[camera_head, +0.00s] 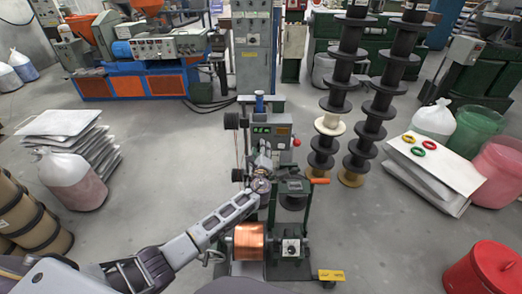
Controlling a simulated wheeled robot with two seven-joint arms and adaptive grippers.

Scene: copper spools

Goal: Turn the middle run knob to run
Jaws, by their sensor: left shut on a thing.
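My left arm reaches in from the lower left to the winding machine in the middle. My left gripper (263,152) is at the front of the machine's grey control box (281,143), just below a small green-lit display (261,130). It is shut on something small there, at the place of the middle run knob. The gripper covers the knob, so its pointer and position cannot be read. A red button (296,142) shows on the right side of the box. My right gripper is not in view.
Stacked white sacks (65,122) lie at left, a red bin (485,270) at lower right. Grey floor is clear between.

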